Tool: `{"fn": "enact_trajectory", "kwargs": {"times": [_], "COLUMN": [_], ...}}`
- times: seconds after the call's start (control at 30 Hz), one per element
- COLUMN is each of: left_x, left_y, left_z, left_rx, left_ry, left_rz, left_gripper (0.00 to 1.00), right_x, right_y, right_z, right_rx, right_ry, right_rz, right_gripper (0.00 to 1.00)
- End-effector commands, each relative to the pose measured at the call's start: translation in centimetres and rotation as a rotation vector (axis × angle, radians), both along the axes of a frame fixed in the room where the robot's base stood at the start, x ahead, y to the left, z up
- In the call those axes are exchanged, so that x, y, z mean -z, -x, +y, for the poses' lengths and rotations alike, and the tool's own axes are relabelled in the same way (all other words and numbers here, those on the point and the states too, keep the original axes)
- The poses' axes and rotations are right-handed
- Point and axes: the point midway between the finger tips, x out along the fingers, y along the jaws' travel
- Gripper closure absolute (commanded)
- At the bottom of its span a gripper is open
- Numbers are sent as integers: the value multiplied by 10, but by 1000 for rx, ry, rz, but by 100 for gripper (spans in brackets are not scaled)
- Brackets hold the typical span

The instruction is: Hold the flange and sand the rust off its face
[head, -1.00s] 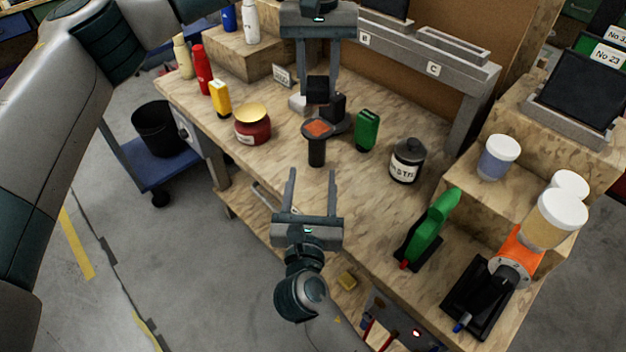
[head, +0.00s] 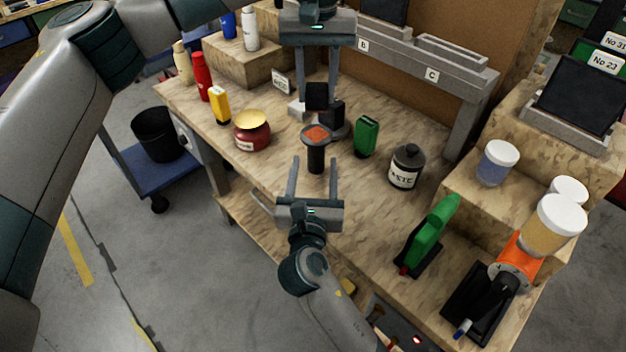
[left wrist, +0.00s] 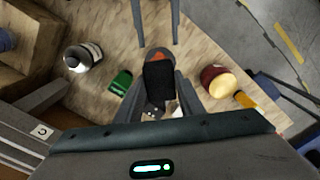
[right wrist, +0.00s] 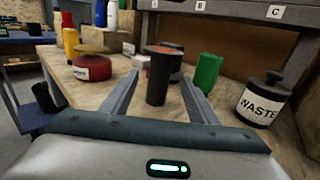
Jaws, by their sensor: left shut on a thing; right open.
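The flange (head: 316,156) stands upright on the bench, a dark neck under a round head with an orange-brown rusty face on top. My left gripper (head: 317,98) points down and is shut on a black block (head: 315,92), above and just behind the flange. In the left wrist view the block (left wrist: 159,76) partly covers the rusty face (left wrist: 157,54). My right gripper (head: 315,166) is open, its fingers pointing at the flange neck. In the right wrist view the flange (right wrist: 158,82) shows between the fingers, seemingly just beyond their tips.
A green container (head: 366,136) and a black-lidded waste jar (head: 405,168) stand to the right. A red jar (head: 252,132) and yellow bottle (head: 219,106) stand left. Bench front right holds a green tool (head: 430,238).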

Motion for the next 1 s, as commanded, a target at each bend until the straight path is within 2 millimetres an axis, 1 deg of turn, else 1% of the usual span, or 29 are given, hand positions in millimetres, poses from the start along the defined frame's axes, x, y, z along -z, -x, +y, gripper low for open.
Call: {"fn": "enact_trajectory", "kwargs": {"times": [0.03,0.2,0.4,0.6,0.87,0.9,0.97,1.0], "left_x": [0,0,0,0,0,0,0,0], "left_y": [0,0,0,0,0,0,0,0], "left_z": [0,0,0,0,0,0,0,0], "left_rx": [0,0,0,0,0,0,0,0], "left_ry": [0,0,0,0,0,0,0,0], "left_rz": [0,0,0,0,0,0,0,0], "left_gripper": [83,83,83,83,83,83,83,83], "right_x": [-1,-1,-1,0,0,0,0,0], "right_y": [-9,-36,-58,-66,-67,-67,-67,-67], "right_z": [0,-2,-3,-4,-4,-4,-4,-4], "right_rx": [0,0,1,0,0,0,0,0], "right_ry": [0,-1,-1,-1,-1,-2,-1,-1], "right_rz": [-2,-1,0,1,1,1,1,1], "right_gripper": [46,46,46,46,46,51,65,74]}}
